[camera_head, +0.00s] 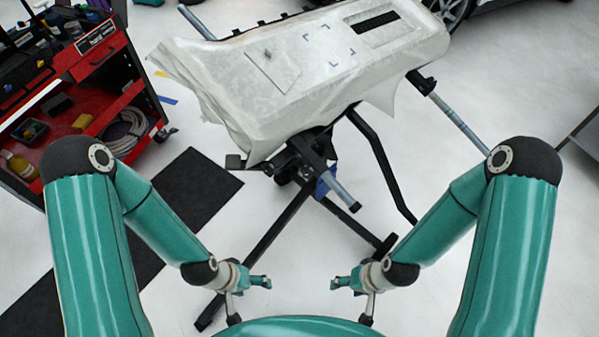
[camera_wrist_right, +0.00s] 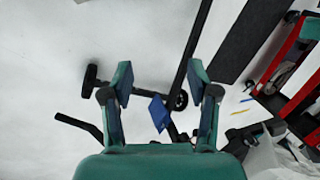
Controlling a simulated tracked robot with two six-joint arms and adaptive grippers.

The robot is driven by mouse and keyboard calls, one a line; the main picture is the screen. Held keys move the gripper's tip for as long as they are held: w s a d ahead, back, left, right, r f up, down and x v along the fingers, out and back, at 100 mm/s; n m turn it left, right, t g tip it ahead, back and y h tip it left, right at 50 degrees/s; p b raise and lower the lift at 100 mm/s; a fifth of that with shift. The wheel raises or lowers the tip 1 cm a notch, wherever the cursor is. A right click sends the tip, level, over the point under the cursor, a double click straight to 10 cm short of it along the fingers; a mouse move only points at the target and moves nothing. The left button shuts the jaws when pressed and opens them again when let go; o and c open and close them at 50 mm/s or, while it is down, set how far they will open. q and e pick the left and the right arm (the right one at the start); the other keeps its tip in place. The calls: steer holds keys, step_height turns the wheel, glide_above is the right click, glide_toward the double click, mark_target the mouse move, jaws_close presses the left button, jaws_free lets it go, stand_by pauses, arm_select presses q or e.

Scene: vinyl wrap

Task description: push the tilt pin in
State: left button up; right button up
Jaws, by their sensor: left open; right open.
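A white-wrapped panel (camera_head: 300,75) lies tilted on a black stand (camera_head: 272,238). Under the panel is the stand's dark tilt joint (camera_head: 295,160), with a silver bar (camera_head: 343,190) and a blue part (camera_head: 323,186) beside it. I cannot make out the tilt pin for certain. The blue part (camera_wrist_right: 159,113) also shows in the right wrist view, beyond the fingers. My left gripper (camera_head: 268,283) and right gripper (camera_head: 334,284) are near my body, below the joint and apart from it. The right gripper (camera_wrist_right: 160,85) is open and empty; the left is open.
A red tool cart (camera_head: 95,65) stands at the left, with a black mat (camera_head: 185,195) on the white floor beside it. The stand's legs (camera_head: 384,165) spread in front of me. A silver bar (camera_head: 460,125) sticks out at the right. Open floor lies on the right.

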steer(key=shift+c, duration=0.4)
steer(key=shift+w+f, duration=0.1)
steer(key=shift+f, duration=0.05)
steer(key=shift+c, duration=1.3)
steer(key=w+f+n+t+b, duration=0.1)
steer(key=w+f+b, duration=0.1)
steer(key=w, duration=0.1)
steer(key=w+a+f+n+t+b, duration=0.1)
steer(key=w+f+b, duration=0.2)
steer(key=w+f+n+t+b, duration=0.1)
steer(key=w+f+n+b, duration=0.1)
steer(key=w+f+b, duration=0.1)
steer(key=shift+w+a+f+h, duration=0.15)
steer(key=shift+a+h, duration=0.25)
jaws_close()
steer(key=n+t+h+b, duration=0.3)
steer(key=n+t+b, duration=1.2)
steer(key=b, duration=1.5)
glide_toward(297, 165)
steer(key=w+a+n, duration=0.1)
steer(key=w+a, duration=0.2)
steer(key=shift+g, duration=0.3)
steer(key=shift+w+d+r+b, duration=0.15)
steer(key=shift+w+d+b, duration=0.25)
steer(key=shift+w+d, duration=0.35)
steer(key=shift+w+d+r+b, duration=0.15)
steer(key=shift+w+d+b, duration=0.25)
steer(key=shift+w+d, duration=0.4)
